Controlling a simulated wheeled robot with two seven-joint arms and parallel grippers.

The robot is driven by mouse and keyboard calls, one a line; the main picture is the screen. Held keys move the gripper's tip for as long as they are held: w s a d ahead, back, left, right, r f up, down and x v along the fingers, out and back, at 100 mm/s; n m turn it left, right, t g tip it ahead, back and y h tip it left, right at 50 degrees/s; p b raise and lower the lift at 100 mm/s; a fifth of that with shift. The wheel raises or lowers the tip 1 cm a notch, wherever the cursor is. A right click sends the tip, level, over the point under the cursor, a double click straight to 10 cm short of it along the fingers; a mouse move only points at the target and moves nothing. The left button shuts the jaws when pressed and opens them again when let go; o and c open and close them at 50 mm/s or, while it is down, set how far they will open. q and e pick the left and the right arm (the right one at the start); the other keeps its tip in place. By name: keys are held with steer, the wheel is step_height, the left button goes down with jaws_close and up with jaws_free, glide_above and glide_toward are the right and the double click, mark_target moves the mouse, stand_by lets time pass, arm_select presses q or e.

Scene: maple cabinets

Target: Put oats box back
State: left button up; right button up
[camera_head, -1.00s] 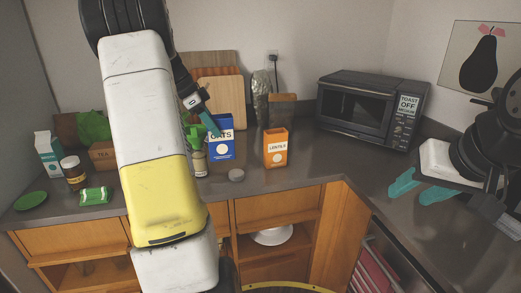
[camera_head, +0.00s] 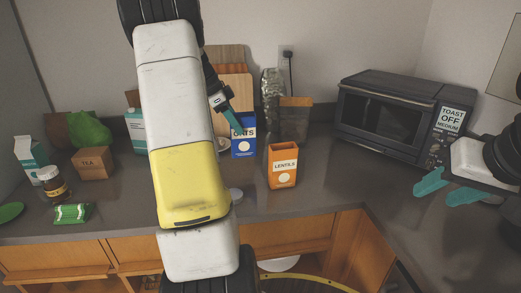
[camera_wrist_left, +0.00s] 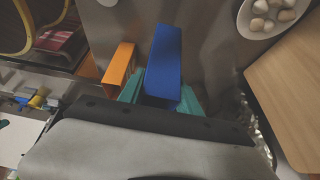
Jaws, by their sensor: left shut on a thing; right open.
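The blue oats box (camera_head: 243,147) stands upright on the counter towards the back wall, beside the orange lentils box. My left gripper (camera_head: 240,128) is shut on the oats box near its top, with a teal finger showing across its front. In the left wrist view the blue box (camera_wrist_left: 165,60) sits between the teal fingers of the left gripper (camera_wrist_left: 160,95). Whether the box touches the counter is hard to tell. My right gripper (camera_head: 446,190) is open and empty above the right counter, its two teal fingers apart.
The orange lentils box (camera_head: 283,166) stands right of the oats box, close to it. A toaster oven (camera_head: 385,115) fills the back right corner. A wooden board (camera_wrist_left: 295,90) shows in the wrist view.

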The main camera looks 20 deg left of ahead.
mark_target(237, 144)
arm_select(q)
step_height(237, 144, down, 7)
steer(key=shift+f, duration=0.3)
steer(key=o, duration=1.2)
steer(key=shift+o, duration=0.2)
